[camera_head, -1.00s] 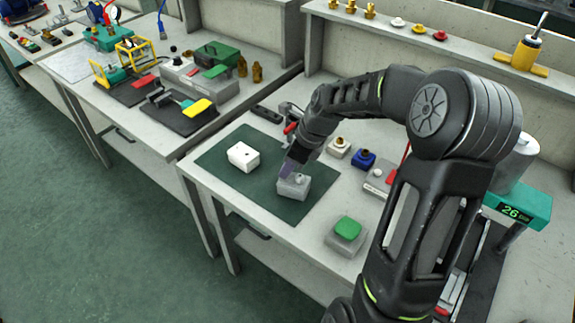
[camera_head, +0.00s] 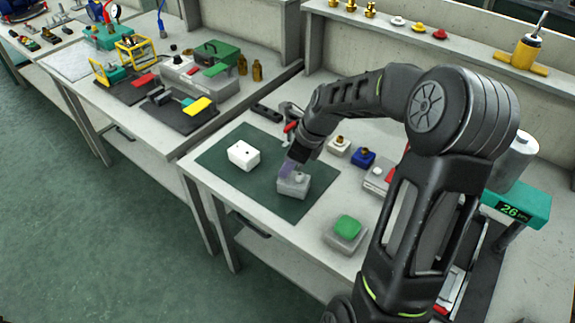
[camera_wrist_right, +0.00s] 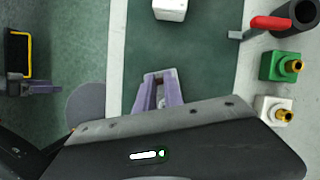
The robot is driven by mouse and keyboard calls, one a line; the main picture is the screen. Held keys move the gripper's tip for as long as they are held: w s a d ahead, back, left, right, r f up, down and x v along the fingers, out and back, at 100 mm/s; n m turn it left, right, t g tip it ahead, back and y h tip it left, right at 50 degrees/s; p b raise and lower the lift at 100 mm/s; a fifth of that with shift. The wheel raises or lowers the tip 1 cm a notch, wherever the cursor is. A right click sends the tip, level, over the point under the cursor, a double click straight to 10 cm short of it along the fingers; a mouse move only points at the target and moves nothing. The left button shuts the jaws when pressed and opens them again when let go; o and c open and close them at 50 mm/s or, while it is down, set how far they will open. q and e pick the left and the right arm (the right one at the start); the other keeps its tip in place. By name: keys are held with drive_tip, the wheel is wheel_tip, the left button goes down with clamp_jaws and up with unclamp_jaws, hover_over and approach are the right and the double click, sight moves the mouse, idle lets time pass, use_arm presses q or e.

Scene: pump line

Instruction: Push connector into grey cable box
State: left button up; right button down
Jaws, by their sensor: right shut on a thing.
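The grey cable box (camera_head: 293,187) sits on the dark green mat (camera_head: 240,187), near its right side. My right gripper (camera_head: 286,170) has light purple fingers and is down at the top of the grey box. In the right wrist view the fingers (camera_wrist_right: 160,88) close around a small pale piece, the connector (camera_wrist_right: 161,103), which is mostly hidden. I cannot tell how far the connector sits in the box. A white box (camera_head: 243,155) stands on the mat to the left of the grey box, and shows at the top of the wrist view (camera_wrist_right: 170,9). My left gripper is not in view.
Small blocks with brass fittings, one white (camera_head: 339,147) and one blue (camera_head: 363,158), stand right of the mat. A grey block with a green top (camera_head: 347,229) is near the front edge.

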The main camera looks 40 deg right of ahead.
drive_tip(key=shift+f, duration=0.25)
idle(0.6)
drive_tip(key=c, duration=1.4)
unclamp_jaws()
drive_tip(key=shift+p+v, duration=2.6)
drive_tip(key=shift+v, duration=0.4)
drive_tip(key=b+v, duration=0.1)
drive_tip(key=v, duration=0.6)
drive_tip(key=shift+s+r, duration=0.1)
drive_tip(key=shift+r, duration=0.3)
